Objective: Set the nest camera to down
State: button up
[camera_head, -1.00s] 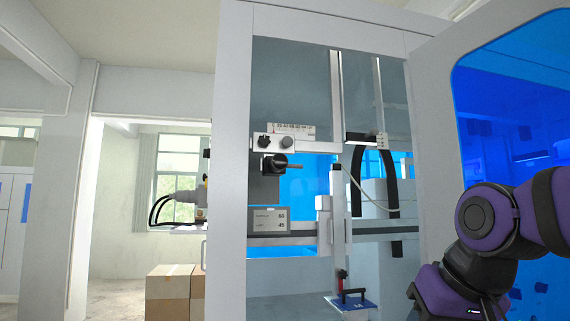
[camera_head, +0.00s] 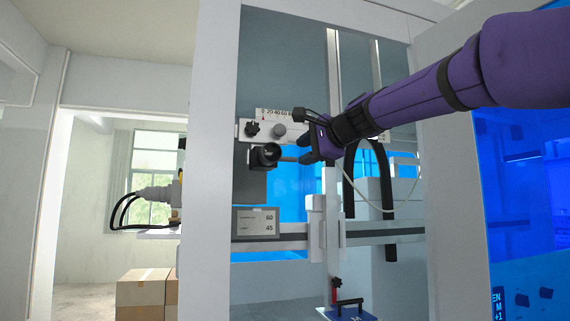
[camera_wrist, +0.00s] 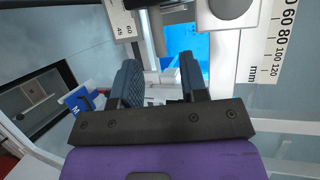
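A small black block with a round face (camera_head: 265,155), which looks like the nest camera, sits on the grey plate under the scale in the head view. A short grey piece reaches from its right side toward my gripper (camera_head: 301,152). I cannot tell whether they touch. In the wrist view, my gripper (camera_wrist: 161,80) has its two dark fingers apart, with nothing clearly held between them. I cannot make out the block in the wrist view.
Above the block are a millimetre scale (camera_head: 275,114) and a dark knob (camera_head: 252,129). A display (camera_head: 255,222) is below. A blue plate with a black handle (camera_head: 347,312) is low down. The white cabinet post (camera_head: 205,180) stands at left.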

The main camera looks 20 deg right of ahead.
aim_at(293, 158)
jog(key=x, duration=0.8)
grip_shut()
